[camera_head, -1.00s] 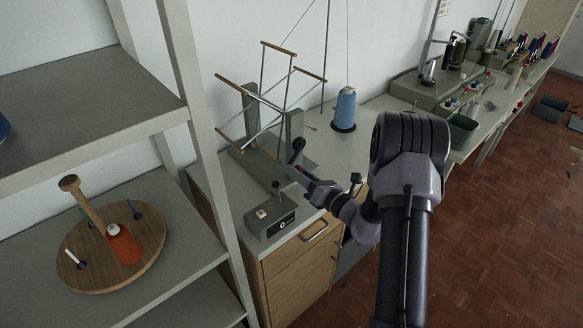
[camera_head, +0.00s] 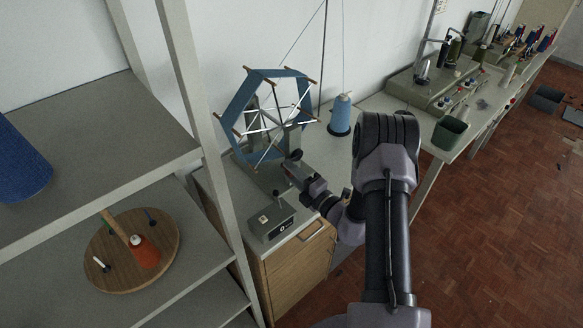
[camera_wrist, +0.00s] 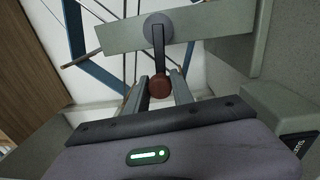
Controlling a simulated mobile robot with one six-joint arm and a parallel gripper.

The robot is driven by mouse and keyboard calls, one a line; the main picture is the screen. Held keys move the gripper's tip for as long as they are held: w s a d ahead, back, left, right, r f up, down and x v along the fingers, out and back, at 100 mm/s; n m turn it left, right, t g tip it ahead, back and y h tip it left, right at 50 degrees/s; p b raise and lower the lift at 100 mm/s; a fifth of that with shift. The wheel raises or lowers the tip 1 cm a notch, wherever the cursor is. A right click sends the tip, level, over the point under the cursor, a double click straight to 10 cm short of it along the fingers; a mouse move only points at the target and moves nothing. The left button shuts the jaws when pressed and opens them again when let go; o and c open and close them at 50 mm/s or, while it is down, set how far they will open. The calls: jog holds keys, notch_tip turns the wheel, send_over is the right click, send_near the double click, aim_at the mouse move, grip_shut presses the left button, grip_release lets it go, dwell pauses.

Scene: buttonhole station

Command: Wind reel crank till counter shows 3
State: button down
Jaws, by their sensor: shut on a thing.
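The reel (camera_head: 268,76) stands on the bench with a wide blue band of yarn around its arms. Its crank (camera_wrist: 158,55) hangs down from a round grey hub, with a red-brown knob (camera_wrist: 160,87) at its lower end. My gripper (camera_wrist: 160,92) is shut on this knob. In the head view my gripper (camera_head: 293,170) is at the right front of the reel, and its fingertips are hard to make out. The counter box (camera_head: 271,223) sits in front, at the bench's near corner. Its small dark display (camera_head: 284,227) seems to read 0, but the digit is tiny.
A blue yarn cone (camera_head: 341,115) stands behind my arm, with a thread rising above. A shelf (camera_head: 75,125) with an upright post is close on the left; a wooden disc (camera_head: 165,245) with an orange spool lies below. A green bin (camera_head: 450,133) is farther right.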

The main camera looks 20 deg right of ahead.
aim_at(300, 154)
jog(key=r+m+p, duration=0.2)
jog(key=m, duration=0.1)
jog(key=shift+w+d+r+p, duration=0.1)
jog(key=shift+d+p, duration=0.1)
jog(key=shift+p, duration=0.15)
jog(key=m+p, duration=0.1)
jog(key=r+m+p, duration=0.1)
jog(key=shift+w+d+r+m+h, duration=0.1)
jog(key=shift+d+r+m+h, duration=0.05)
jog(key=shift+d+m+h, duration=0.25)
jog(key=shift+w+d+r+m+p, duration=0.1)
jog(key=shift+d+r+m+p, duration=0.2)
jog(key=shift+m+p, duration=0.45)
jog(key=shift+w+d+r+m+p, duration=0.1)
jog(key=shift+d+r+m+p, duration=0.25)
jog(key=shift+m, duration=0.65)
jog(key=shift+w+d+r+m+p, duration=0.15)
jog(key=shift+d+m+p, duration=0.15)
jog(key=shift+m+p, duration=0.45)
jog(key=shift+m, duration=0.3)
jog(key=c, duration=1.1)
grip_release()
jog(key=shift+s, duration=0.1)
